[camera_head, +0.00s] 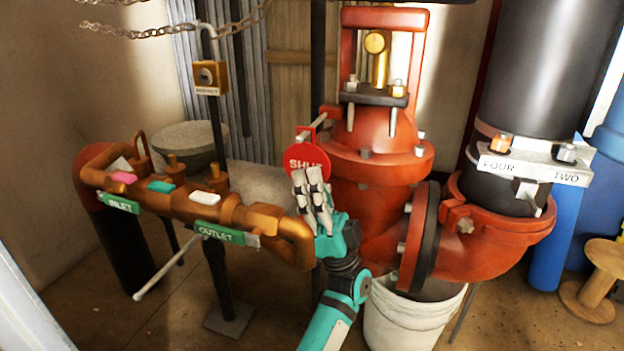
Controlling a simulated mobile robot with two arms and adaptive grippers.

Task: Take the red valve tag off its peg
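The red valve tag (308,154) is a round disc with white lettering that reads "SHUT", its last letter hard to make out. It hangs at the peg (317,122), a pale rod beside the red valve body.
The large red valve (376,145) stands right behind my gripper. Copper pipework (180,205) with green INLET and OUTLET labels and a protruding lever (168,272) is at left. A white bucket (412,318) stands below.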

